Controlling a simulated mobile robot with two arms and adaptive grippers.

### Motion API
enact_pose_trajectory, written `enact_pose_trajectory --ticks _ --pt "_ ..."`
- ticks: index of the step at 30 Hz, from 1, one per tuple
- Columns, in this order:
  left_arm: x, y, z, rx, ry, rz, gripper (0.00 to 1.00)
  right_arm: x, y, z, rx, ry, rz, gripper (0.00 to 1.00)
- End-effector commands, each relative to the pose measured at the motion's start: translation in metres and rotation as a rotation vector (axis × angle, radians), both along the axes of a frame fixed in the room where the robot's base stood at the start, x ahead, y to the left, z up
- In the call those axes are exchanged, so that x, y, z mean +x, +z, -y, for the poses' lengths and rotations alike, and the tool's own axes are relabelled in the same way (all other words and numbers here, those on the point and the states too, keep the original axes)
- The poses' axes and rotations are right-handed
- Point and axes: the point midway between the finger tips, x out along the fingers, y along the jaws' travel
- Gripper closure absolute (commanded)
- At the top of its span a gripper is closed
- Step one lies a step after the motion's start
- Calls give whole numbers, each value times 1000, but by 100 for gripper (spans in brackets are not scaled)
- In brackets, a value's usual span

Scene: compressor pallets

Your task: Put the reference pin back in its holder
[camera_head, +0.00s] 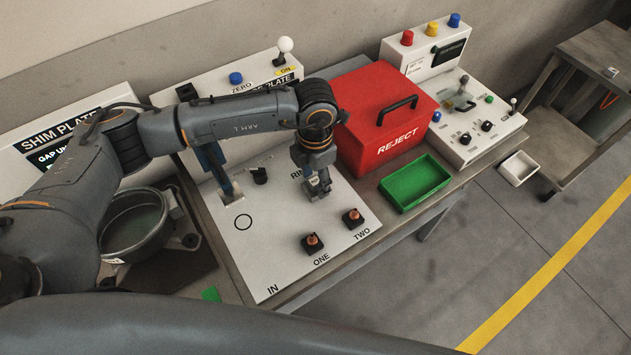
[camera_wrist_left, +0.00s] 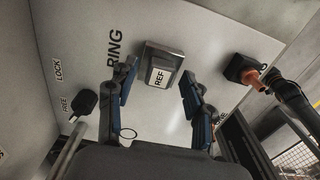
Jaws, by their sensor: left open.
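A small grey metal block (camera_wrist_left: 163,66) with a white REF label stands on the white plate (camera_head: 262,262) beside the word RING. My left gripper (camera_head: 318,187) points down over this spot in the head view and hides most of the block there. In the left wrist view my left gripper (camera_wrist_left: 158,92) is open, its two blue-and-black fingers apart, with the block just ahead of the gap. Nothing is seen gripped. I cannot make out a separate reference pin or tell whether one is in the block. My right gripper is not in view.
Two black sockets with copper-coloured tops stand at ONE (camera_head: 312,243) and TWO (camera_head: 352,217). A black knob (camera_head: 260,176) stands left of the gripper. A red REJECT box (camera_head: 375,125) and a green tray (camera_head: 415,183) stand to the right. A metal pot (camera_head: 135,222) stands at left.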

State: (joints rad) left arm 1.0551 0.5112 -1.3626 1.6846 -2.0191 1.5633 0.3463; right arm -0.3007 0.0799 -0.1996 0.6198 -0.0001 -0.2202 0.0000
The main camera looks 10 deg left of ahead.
Motion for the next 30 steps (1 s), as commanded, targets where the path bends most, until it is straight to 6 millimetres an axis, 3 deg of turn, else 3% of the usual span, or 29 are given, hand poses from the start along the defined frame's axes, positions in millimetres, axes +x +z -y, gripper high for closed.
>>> enact_pose_trajectory --ticks 28,30 --pt "0 0 0 1 0 1 49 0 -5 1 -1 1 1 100" --pt "0 0 0 1 0 1 63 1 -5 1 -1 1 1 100"
